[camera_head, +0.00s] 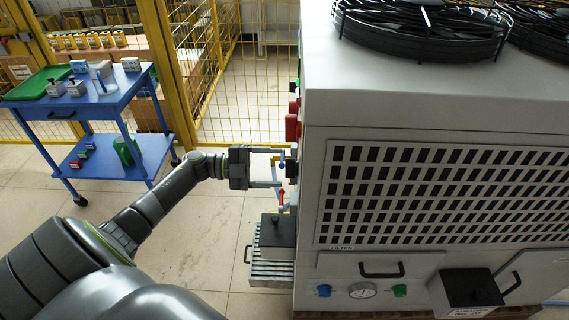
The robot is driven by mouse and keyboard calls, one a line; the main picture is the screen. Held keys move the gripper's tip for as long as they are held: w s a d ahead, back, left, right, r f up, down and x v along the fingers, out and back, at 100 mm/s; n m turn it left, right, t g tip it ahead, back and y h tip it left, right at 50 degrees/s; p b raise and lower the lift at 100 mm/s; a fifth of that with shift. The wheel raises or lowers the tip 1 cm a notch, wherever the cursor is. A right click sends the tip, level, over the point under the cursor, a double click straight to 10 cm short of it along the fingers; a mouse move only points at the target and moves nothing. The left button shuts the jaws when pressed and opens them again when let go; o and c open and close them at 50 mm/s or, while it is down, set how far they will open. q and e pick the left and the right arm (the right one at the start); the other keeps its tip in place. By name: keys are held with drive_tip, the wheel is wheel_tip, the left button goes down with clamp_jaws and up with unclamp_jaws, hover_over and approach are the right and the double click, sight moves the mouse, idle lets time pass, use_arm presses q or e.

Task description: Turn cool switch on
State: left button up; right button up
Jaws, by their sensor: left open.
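The large grey machine (430,120) fills the right half of the head view. Its left side carries the controls and is seen almost edge-on. Red parts (292,128), a black part (292,170) and a small blue part (282,155) stick out there. I cannot tell which of these is the cool switch. My left gripper (277,168) is open at these controls, one finger above the other, pointing right. Its tips are close to the blue and black parts; I cannot tell whether they touch. My right gripper is not in view.
A red-handled part (282,198) sits just below my left gripper, above a dark box on a ribbed metal tray (270,272). A blue cart (85,105) with small items stands at the left. A yellow mesh fence (225,80) runs behind. The floor between is clear.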

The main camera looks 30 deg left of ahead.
sight(292, 168)
use_arm(q)
drive_tip(key=x, duration=0.3)
drive_tip(key=shift+w+d, duration=0.2)
drive_tip(key=shift+w, duration=0.05)
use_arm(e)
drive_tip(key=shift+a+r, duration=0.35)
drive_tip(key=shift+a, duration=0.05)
use_arm(q)
drive_tip(key=c, duration=1)
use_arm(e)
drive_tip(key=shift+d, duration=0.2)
